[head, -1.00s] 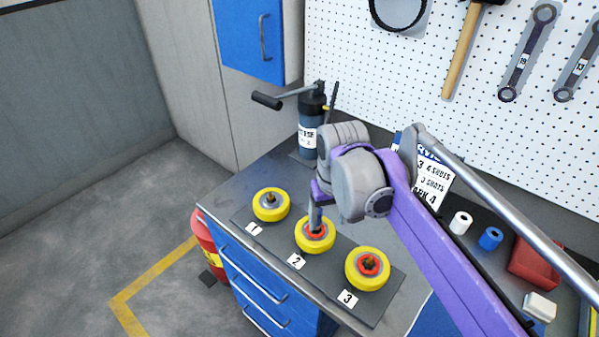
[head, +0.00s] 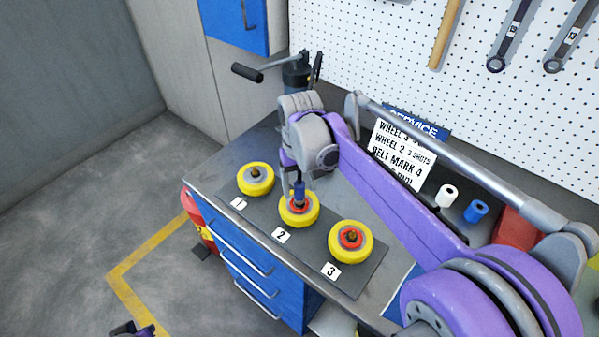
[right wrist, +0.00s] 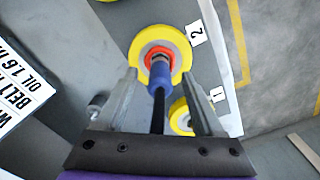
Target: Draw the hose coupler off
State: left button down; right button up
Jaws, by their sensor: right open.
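The blue hose coupler (head: 299,193) sits on the hub of the yellow wheel marked 2 (head: 297,219), inside its red ring. In the right wrist view the coupler (right wrist: 160,77) points towards the camera, with a black hose (right wrist: 158,115) running from it. My right gripper (head: 296,186) is over wheel 2. Its fingers stand open on both sides of the coupler (right wrist: 160,80), with visible gaps. A small purple and dark part at the bottom left edge of the head view looks like my left gripper (head: 132,329); its jaws are not clear.
Wheel 1 (head: 255,178) and wheel 3 (head: 350,241) flank wheel 2 on the dark mat (head: 372,266). A grease pump with a handle (head: 297,72) stands behind. Floor at left is mostly clear.

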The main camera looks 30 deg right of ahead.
jog(key=shift+f, duration=1)
grip_shut()
